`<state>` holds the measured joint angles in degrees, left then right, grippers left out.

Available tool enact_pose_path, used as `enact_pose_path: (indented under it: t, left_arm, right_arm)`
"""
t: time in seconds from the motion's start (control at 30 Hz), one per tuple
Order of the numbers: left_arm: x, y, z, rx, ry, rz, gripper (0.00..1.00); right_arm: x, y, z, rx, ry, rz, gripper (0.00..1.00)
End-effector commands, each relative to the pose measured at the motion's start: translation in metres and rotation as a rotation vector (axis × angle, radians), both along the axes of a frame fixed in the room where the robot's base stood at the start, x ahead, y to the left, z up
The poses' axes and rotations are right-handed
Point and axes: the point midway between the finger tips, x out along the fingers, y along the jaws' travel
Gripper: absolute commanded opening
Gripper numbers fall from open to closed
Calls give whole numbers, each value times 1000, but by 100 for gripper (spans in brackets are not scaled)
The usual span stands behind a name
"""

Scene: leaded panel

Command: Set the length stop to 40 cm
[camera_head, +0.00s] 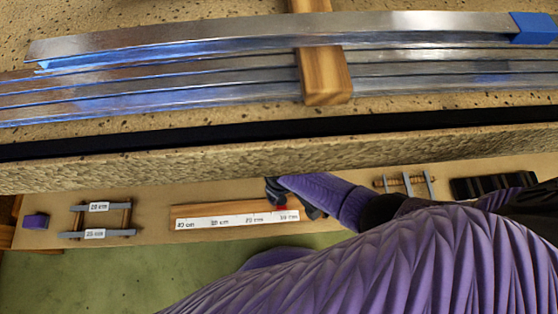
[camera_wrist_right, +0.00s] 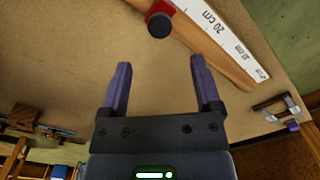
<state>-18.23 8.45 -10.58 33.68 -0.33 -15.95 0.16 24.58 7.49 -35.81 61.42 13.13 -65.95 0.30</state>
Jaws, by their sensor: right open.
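The length-stop board (camera_head: 190,211) is a wooden strip on the lower shelf, with a white scale (camera_head: 237,221) whose labels read about 40 cm at the left to 10 cm at the right. In the right wrist view, the red stop with a black knob (camera_wrist_right: 160,24) sits beyond the 20 cm label (camera_wrist_right: 201,20), on the side away from the smaller labels toward 40 cm. In the head view, a bit of red shows near the 10 cm end. My right gripper (camera_wrist_right: 160,64) is open and empty, its fingertips short of the knob. My left gripper is not in view.
The upper bench edge (camera_head: 200,163) overhangs behind the shelf; long metal strips (camera_head: 180,75) and a wooden bar (camera_head: 325,78) lie on it. A labelled grey-barred frame (camera_head: 78,208) and purple block (camera_head: 35,221) stand left. A rack (camera_head: 405,183) and black tray (camera_head: 490,185) stand right.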

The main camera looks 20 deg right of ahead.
Motion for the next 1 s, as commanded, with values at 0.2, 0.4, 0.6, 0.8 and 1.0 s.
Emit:
enact_pose_path:
  t: [0.2,0.4,0.6,0.8,1.0]
  left_arm:
    - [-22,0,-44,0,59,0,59]
    - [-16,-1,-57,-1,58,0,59]
    - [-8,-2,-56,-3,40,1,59]
    - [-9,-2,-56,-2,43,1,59]
    - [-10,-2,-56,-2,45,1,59]
  right_arm:
    - [-3,-1,-67,-1,12,1,81]
    - [-1,-1,-81,-1,3,0,81]
    - [0,-1,-77,-1,0,-1,73]
    - [0,-1,-77,-1,0,-1,31]
    - [0,-1,-77,-1,0,-1,0]
